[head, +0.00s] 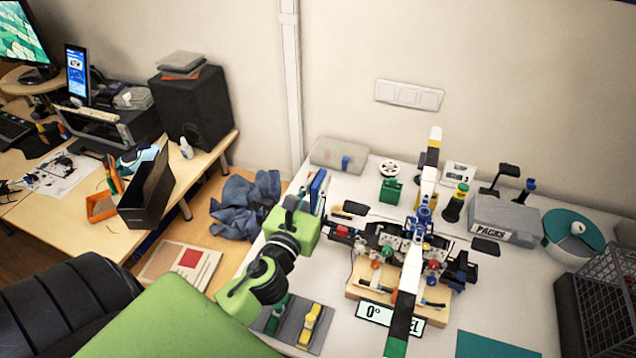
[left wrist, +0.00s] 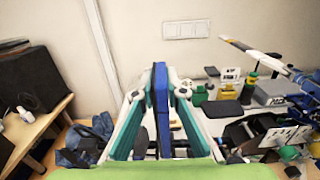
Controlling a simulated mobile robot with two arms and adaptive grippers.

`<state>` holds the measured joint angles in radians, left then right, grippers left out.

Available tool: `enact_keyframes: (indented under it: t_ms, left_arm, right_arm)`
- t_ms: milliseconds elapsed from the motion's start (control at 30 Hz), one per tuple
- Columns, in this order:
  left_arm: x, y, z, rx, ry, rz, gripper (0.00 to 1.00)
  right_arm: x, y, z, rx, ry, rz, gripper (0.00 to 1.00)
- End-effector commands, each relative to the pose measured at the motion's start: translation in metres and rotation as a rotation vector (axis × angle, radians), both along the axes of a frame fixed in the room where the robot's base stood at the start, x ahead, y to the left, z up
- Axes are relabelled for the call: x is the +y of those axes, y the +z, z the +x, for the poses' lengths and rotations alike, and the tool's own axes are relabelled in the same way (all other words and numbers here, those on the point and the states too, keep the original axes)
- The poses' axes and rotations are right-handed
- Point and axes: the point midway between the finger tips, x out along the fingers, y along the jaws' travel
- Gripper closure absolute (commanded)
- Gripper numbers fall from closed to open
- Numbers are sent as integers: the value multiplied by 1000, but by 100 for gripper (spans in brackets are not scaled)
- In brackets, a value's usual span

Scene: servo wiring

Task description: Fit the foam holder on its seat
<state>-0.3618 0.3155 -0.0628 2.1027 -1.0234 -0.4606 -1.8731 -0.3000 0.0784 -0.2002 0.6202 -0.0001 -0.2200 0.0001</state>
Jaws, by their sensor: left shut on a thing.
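My left gripper (head: 316,190) reaches in over the left edge of the white table, its fingers pointing toward the back wall. In the left wrist view my left gripper (left wrist: 160,80) is shut on a flat blue piece (left wrist: 161,105) that stands upright between its teal-and-white fingers. The blue piece may be the foam holder; I cannot tell for sure. A model aircraft frame (head: 425,225) with a long banded beam stands on a wooden stand (head: 365,293). I cannot make out which part is the seat. My right gripper is not in view.
A grey mat (head: 282,328) with green and yellow clamps lies at the table's front left. A grey box marked PACKS (head: 503,213), a teal disc (head: 567,250) and a wire basket (head: 607,300) are at right. A grey case (head: 338,153) is behind.

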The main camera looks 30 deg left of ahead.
Motion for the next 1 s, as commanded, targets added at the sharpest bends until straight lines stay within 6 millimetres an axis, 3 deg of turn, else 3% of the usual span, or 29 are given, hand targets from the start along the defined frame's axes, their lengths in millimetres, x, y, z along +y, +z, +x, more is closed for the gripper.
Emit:
enact_keyframes:
  t_ms: [833,867,900,1000]
  left_arm:
    - [0,-13,0,1,0,0,100]
    - [0,-13,0,1,0,0,83]
    - [0,-13,0,1,0,0,72]
    - [0,-13,0,1,0,0,68]
  right_arm:
    - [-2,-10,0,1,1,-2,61]
    - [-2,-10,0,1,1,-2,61]
    - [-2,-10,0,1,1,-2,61]
    - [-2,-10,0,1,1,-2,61]
